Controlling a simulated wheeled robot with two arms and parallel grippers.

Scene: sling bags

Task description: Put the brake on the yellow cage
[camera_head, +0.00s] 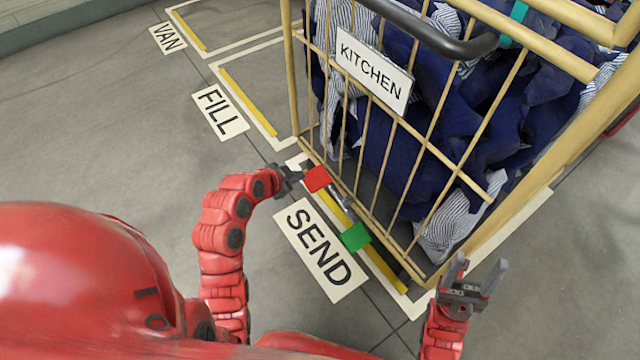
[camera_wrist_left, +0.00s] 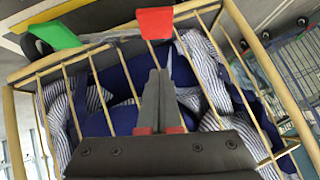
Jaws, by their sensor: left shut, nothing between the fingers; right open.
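The yellow cage (camera_head: 437,129) stands at the right, over the SEND bay, filled with blue and striped cloth. It bears a KITCHEN sign (camera_head: 373,69). At its near lower edge are a red pedal (camera_head: 317,178) and a green pedal (camera_head: 355,237); the red one looks higher. My left gripper (camera_head: 297,174) is shut and empty, just left of the red pedal; whether it touches is unclear. In the left wrist view, the fingertips (camera_wrist_left: 159,72) point toward the red pedal (camera_wrist_left: 155,22), with the green pedal (camera_wrist_left: 54,36) to the left. My right gripper (camera_head: 476,277) is open near the cage's near corner.
Floor signs read SEND (camera_head: 320,248), FILL (camera_head: 220,112) and VAN (camera_head: 168,37). Yellow bars (camera_head: 249,103) lie along the white-outlined bays. The floor left of the cage is clear. A blue wire cage (camera_wrist_left: 297,65) shows at right in the left wrist view.

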